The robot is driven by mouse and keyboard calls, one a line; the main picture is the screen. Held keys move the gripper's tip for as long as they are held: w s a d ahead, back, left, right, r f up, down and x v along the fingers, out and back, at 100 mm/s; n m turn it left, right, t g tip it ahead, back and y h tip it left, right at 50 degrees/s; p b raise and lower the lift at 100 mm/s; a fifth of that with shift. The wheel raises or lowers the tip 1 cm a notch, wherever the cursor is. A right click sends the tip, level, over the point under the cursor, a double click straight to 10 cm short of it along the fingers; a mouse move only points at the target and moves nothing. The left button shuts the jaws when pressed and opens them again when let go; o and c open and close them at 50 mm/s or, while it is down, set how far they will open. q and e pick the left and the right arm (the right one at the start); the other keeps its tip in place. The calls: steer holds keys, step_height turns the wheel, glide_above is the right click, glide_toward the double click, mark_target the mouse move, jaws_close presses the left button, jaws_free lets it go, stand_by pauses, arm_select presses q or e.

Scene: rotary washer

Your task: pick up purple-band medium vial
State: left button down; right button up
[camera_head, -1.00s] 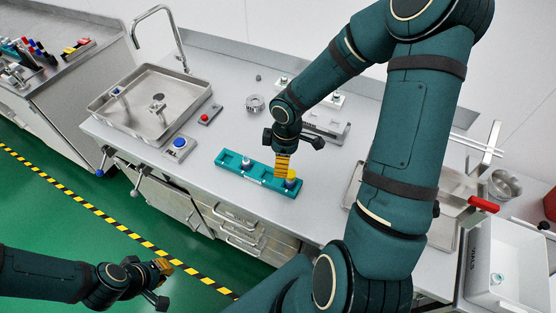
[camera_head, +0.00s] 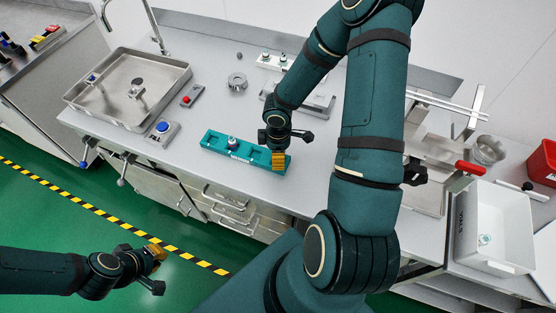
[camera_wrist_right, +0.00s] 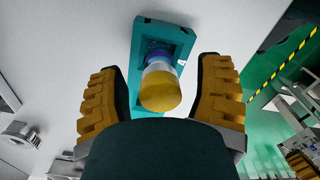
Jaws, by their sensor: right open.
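A vial (camera_wrist_right: 160,90) with a yellow near end, a clear middle and a blue-purple ring at its far end stands at the right end of the teal rack (camera_head: 213,139). In the right wrist view my right gripper (camera_wrist_right: 164,95) is open, a finger on either side of the vial with gaps. In the head view the right gripper (camera_head: 279,160) hides this vial. A second vial (camera_head: 232,143) with a dark bluish band stands further left in the rack, which also shows in the right wrist view (camera_wrist_right: 178,33). My left gripper (camera_head: 157,254) is over the floor, away from the bench.
A sink (camera_head: 130,85), a blue button (camera_head: 162,127) and a red button (camera_head: 187,98) lie left of the rack. A metal ring (camera_head: 237,81) and a white holder (camera_head: 270,62) are behind it. A white bin (camera_head: 490,215) stands at the right. The bench around the rack is mostly clear.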

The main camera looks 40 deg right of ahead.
step_height(320, 180, down, 2)
steer(key=shift+f, duration=0.1)
jaws_close()
stand_by(0.4)
